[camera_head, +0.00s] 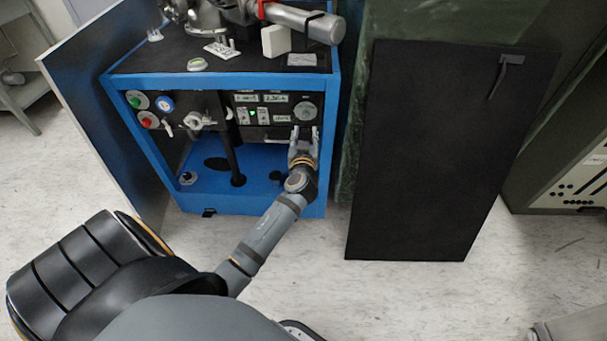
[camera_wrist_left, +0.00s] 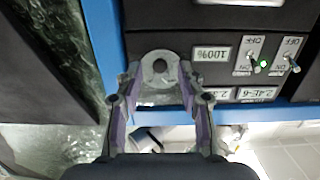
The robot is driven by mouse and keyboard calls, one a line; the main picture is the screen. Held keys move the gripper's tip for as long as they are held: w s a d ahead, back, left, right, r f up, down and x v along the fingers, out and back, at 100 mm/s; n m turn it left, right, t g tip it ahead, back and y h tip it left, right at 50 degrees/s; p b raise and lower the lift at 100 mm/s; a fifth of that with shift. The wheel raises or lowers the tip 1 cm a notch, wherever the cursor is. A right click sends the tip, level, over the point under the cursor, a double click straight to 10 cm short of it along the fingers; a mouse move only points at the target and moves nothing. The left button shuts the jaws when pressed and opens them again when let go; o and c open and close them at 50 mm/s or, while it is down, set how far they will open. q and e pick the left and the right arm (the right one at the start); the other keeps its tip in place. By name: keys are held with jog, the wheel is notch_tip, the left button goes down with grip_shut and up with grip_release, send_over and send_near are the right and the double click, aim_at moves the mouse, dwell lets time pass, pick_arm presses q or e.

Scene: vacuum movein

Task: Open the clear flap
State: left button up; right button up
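My left gripper (camera_head: 304,130) is in front of the right part of the blue cabinet's black control panel, just below a round grey dial (camera_head: 306,109). In the left wrist view its fingers (camera_wrist_left: 158,78) stand apart on either side of a grey rounded piece with a hole (camera_wrist_left: 160,66). I cannot tell whether they touch it. A shiny, see-through-looking area (camera_wrist_left: 158,97) shows between the fingers, but I cannot make out the clear flap's outline or whether it is open.
The blue cabinet (camera_head: 114,95) carries metal equipment (camera_head: 305,22) on top. Small switches (camera_wrist_left: 254,55) and labels sit beside the gripper. A black panel (camera_head: 430,160) stands to the right, before green translucent sheeting (camera_head: 377,22). The floor (camera_head: 390,300) in front is clear.

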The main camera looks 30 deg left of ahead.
notch_tip(320, 180, down, 5)
jog(key=b, duration=0.3)
jog(key=shift+r, duration=0.2)
jog(key=shift+r+p, duration=0.65)
jog(key=shift+p, duration=0.05)
jog(key=shift+f, duration=0.15)
pick_arm(q)
jog(key=v, duration=0.9)
jog(key=shift+s+d+f+t, duration=0.25)
jog(key=shift+s+f+t, duration=0.15)
jog(key=shift+f, duration=0.25)
jog(key=shift+w, duration=0.1)
